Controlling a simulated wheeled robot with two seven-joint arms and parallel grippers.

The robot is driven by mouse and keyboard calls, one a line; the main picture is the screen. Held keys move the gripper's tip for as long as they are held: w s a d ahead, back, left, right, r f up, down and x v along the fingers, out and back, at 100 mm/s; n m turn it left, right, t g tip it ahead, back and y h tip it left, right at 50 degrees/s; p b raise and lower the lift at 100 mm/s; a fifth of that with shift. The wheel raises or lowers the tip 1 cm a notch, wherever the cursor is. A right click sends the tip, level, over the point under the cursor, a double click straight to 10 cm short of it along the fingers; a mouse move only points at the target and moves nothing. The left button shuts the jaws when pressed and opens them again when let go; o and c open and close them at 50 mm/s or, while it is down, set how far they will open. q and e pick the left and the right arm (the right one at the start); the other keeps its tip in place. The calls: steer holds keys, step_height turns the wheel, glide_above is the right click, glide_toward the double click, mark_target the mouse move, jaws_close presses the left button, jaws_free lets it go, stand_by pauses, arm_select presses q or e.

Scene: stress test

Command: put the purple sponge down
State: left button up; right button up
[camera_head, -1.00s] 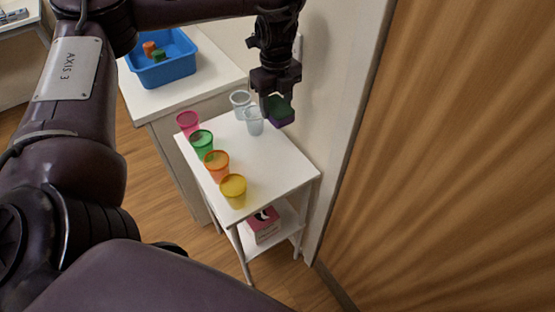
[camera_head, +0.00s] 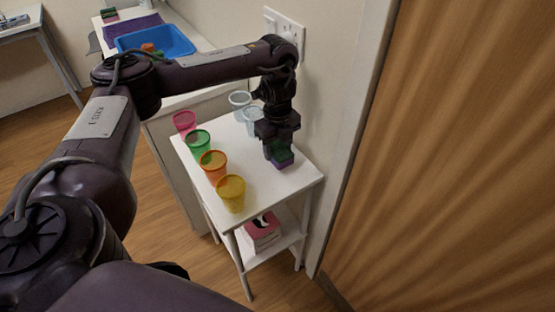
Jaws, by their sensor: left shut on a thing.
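The purple sponge (camera_head: 284,163) has a dark green top layer and is partly hidden by my fingers. My left gripper (camera_head: 279,152) points down and is shut on it, low over the right part of the small white table (camera_head: 265,194). I cannot tell whether the sponge touches the tabletop. My right gripper is not in view.
Pink (camera_head: 184,122), green (camera_head: 199,143), orange (camera_head: 213,165) and yellow (camera_head: 231,192) cups line the table's left side. Two clear cups (camera_head: 240,102) stand at the back. A wall and a wooden door (camera_head: 450,150) bound the right. A blue bin (camera_head: 180,42) sits on the counter behind.

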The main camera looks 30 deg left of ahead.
mark_target(279, 148)
arm_select(q)
step_height(279, 148, down, 4)
steer(key=shift+r+p, duration=0.15)
steer(key=shift+p, duration=0.15)
steer(key=o, duration=0.9)
steer(key=shift+f+b, duration=0.2)
steer(key=shift+b, duration=0.15)
steer(key=shift+f+b, duration=0.25)
steer(key=shift+b, duration=0.2)
steer(key=r+p, duration=0.1)
steer(key=r, duration=0.3)
steer(key=r+p, duration=0.2)
steer(key=r, duration=0.2)
steer(key=shift+w+d+r, duration=0.2)
steer(key=shift+f, duration=0.15)
